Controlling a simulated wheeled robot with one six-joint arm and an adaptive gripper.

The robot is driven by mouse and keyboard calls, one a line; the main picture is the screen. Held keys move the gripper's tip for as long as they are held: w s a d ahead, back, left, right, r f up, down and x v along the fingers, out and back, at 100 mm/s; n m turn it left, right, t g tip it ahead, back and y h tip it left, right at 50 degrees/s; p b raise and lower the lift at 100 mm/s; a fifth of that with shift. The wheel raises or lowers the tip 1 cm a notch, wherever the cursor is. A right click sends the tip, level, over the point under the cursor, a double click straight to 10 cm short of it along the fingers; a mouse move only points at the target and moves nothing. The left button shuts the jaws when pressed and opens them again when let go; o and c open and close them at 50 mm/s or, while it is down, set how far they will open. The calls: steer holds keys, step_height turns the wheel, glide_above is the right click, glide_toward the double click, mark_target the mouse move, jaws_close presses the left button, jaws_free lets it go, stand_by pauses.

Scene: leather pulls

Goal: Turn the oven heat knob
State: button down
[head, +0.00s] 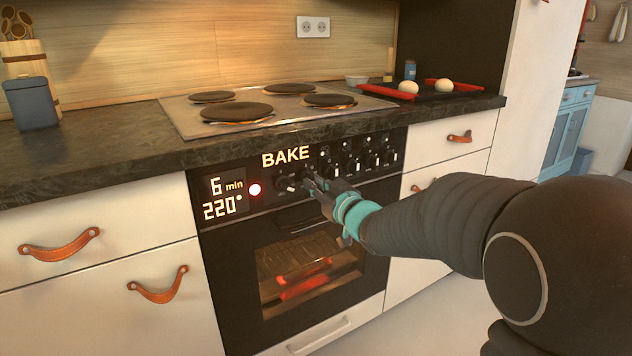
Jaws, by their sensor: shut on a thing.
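The black oven (218,262) has a front panel with a row of dark knobs below the white word BAKE. One knob (287,184) shows just left of my gripper. My gripper (311,180), dark with teal parts, reaches in from the right and is shut on a knob at the panel. Its fingers hide most of that knob, so its turn angle cannot be told. The panel display (224,198) reads 6 min and 220°. A round light (254,190) glows beside it.
More knobs (371,160) lie right of my gripper. The oven door handle (304,220) is just below it. Above are the hob (262,128) and dark worktop (110,150). A red-rimmed tray (440,96) bears two pale round things. Drawers with leather pulls (60,245) flank the oven.

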steer(key=shift+m, duration=0.3)
steer(key=c, duration=1.2)
jaws_free()
steer(key=shift+s, duration=0.1)
steer(key=v, duration=1.1)
steer(key=shift+s+d, duration=0.25)
steer(key=shift+s, duration=0.05)
steer(key=shift+f, duration=0.15)
